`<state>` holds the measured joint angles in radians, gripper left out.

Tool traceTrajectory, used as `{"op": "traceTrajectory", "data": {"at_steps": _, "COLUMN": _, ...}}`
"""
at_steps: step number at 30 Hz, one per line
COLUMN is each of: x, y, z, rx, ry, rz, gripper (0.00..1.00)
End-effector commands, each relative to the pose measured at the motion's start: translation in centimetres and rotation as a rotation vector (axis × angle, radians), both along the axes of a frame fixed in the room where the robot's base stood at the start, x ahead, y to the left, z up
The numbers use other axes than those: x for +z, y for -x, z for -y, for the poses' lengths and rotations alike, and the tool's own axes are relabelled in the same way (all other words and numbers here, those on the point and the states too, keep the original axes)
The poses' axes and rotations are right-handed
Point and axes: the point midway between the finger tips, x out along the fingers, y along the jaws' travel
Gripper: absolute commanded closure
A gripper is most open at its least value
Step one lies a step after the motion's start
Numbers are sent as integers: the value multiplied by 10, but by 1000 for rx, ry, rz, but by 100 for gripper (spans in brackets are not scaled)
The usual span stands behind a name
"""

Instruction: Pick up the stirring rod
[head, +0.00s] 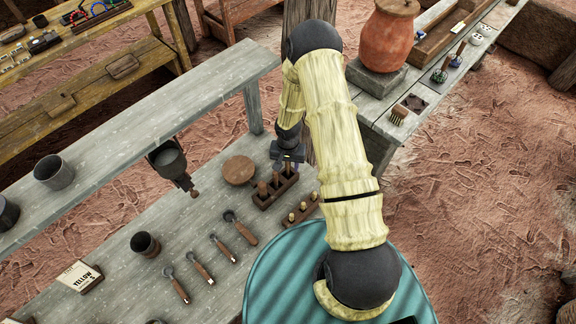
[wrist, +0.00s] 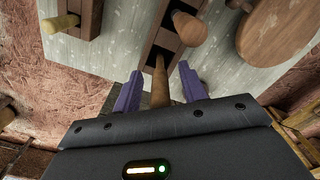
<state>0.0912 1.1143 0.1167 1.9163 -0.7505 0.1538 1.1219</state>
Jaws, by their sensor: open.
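A dark wooden rack (head: 262,203) with slots stands on the grey bench and holds several upright wooden-handled tools. In the wrist view a slim tapered wooden rod (wrist: 160,88), probably the stirring rod, stands between the two purple fingers of my gripper (wrist: 160,70). The fingers are apart, with a gap on each side of the rod. A thicker rounded handle (wrist: 188,27) stands in the neighbouring slot of the rack. In the head view my gripper (head: 291,168) is over the rack's far right end and partly hidden by my wrist.
A round wooden lid (head: 239,170) lies beside the rack. A smaller rack with pegs (head: 303,208) is close on the other side. Several wooden-handled tools (head: 240,228) lie in front. A raised grey shelf (head: 130,135) runs behind.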

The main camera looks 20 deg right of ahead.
Motion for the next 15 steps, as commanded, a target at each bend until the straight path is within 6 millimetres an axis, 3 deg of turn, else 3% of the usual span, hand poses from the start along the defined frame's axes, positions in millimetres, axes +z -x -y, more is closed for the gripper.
{"op": "traceTrajectory", "data": {"at_steps": 8, "x": 0, "y": 0, "z": 0, "rx": 0, "ry": 0, "rz": 0, "gripper": 58}}
{"op": "traceTrajectory", "data": {"at_steps": 15, "x": 0, "y": 0, "z": 0, "rx": 0, "ry": 0, "rz": -1, "gripper": 100}}
